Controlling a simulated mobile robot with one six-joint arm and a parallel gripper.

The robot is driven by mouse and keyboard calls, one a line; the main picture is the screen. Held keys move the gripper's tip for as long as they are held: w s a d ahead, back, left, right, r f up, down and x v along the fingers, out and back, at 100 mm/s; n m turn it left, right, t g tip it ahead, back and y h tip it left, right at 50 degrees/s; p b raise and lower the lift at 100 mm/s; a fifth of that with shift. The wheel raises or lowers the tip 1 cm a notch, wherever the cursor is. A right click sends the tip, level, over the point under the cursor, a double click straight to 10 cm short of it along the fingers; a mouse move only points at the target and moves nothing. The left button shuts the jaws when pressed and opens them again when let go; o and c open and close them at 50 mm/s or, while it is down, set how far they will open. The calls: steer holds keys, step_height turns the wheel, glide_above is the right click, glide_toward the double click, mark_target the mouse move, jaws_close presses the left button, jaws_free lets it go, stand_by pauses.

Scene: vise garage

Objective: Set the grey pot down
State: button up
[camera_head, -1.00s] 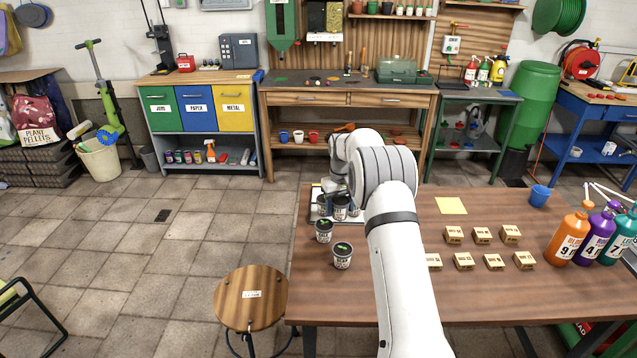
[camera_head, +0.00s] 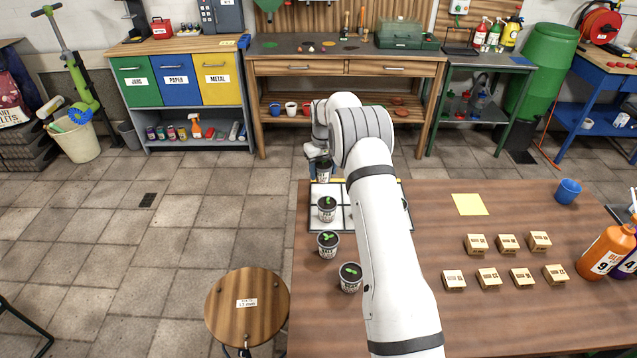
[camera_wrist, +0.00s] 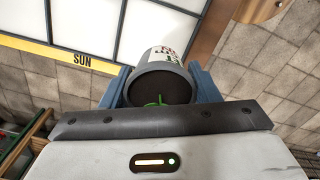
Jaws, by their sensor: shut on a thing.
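My gripper (camera_head: 319,158) is shut on a grey pot (camera_head: 324,173) with dark soil. It holds the pot near the back left corner of the white gridded tray (camera_head: 343,190). In the wrist view my gripper (camera_wrist: 160,88) has one finger on each side of the pot (camera_wrist: 160,75), and a green sprout shows at its rim. The tray's yellow strip marked SUN (camera_wrist: 82,58) lies left of the pot there. Whether the pot touches any surface is unclear.
A similar pot (camera_head: 327,209) stands on the tray. Two more pots (camera_head: 328,244) (camera_head: 350,277) stand on the table in front of it. My arm hides the tray's right part. Small boxes (camera_head: 489,279) and a blue cup (camera_head: 568,191) stand farther right.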

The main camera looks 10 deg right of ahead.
steer(key=f, duration=0.2)
steer(key=shift+d+f, duration=0.35)
steer(key=shift+d, duration=0.05)
step_height(320, 180, down, 3)
steer(key=shift+w+d+f+p, duration=0.1)
steer(key=shift+f+p, duration=0.05)
steer(key=shift+p, duration=0.5)
steer(key=shift+f, duration=0.1)
steer(key=o, duration=1)
steer(key=shift+o, duration=0.2)
